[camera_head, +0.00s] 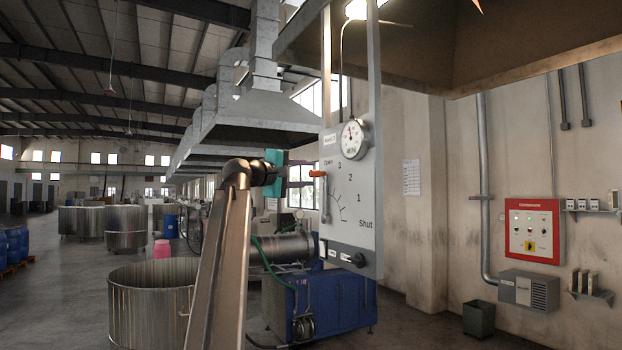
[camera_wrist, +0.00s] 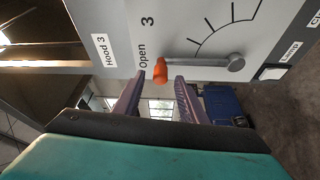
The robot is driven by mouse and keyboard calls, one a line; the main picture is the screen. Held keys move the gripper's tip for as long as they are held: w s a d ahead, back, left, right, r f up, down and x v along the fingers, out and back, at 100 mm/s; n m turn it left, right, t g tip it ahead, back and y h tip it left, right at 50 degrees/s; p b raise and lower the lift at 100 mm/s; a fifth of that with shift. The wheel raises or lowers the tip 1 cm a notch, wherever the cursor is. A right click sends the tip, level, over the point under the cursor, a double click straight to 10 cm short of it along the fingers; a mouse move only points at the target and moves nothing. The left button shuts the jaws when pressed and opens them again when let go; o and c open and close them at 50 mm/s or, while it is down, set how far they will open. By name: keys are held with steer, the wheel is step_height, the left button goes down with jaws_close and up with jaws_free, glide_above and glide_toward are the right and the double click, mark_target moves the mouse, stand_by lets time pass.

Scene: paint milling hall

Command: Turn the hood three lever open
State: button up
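The hood three panel (camera_head: 368,240) is a grey plate with a scale running from "Open" at upper left through 3, 2 and 1 to "Shut" at lower right. Its label "Hood 3" is readable in the wrist view (camera_wrist: 104,50). The lever (camera_wrist: 205,66) is a grey bar on a round pivot with an orange knob (camera_wrist: 160,71), which also shows in the head view (camera_head: 318,173). The lever points up, with the knob beside the word "Open". My gripper (camera_wrist: 160,77) is open, its two purple fingertips on either side of the knob with gaps visible.
A round gauge (camera_head: 355,139) sits at the panel's upper part, and a black knob (camera_head: 359,259) at its bottom edge. A blue machine (camera_head: 335,305) stands below and behind the panel. A steel vat (camera_head: 150,310) stands at the left. A red control box (camera_head: 533,231) hangs on the right wall.

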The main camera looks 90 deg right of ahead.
steer(key=b+v, duration=0.3)
steer(key=v, duration=0.7)
steer(key=shift+a+b, duration=0.35)
steer(key=shift+w, duration=0.1)
